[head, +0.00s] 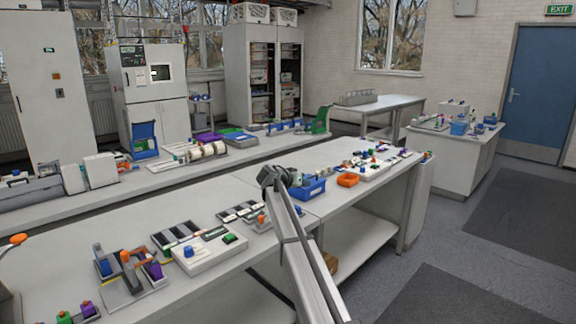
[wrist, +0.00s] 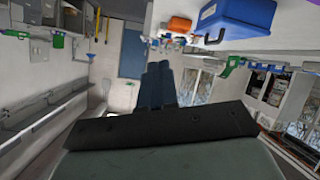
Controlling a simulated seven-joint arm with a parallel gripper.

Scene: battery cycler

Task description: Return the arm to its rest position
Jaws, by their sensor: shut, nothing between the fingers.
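My arm (head: 296,245) rises from the bottom of the head view, across the front edge of the near bench. Its far end (head: 272,178) shows beside the blue bin (head: 308,188); the fingers cannot be made out there. In the wrist view my gripper (wrist: 159,68) is shut and empty, its two dark fingers side by side. The wrist view is strongly tilted, with the bench across the top. The blue bin (wrist: 236,22) and the orange bin (wrist: 180,25) show there, apart from the fingers.
The near bench (head: 215,205) carries a white box with a green button (head: 205,252), dark slotted trays (head: 176,233) and a holder with blue and purple blocks (head: 128,275). A small orange bin (head: 348,180) stands right of the blue one. Open floor (head: 460,255) lies to the right.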

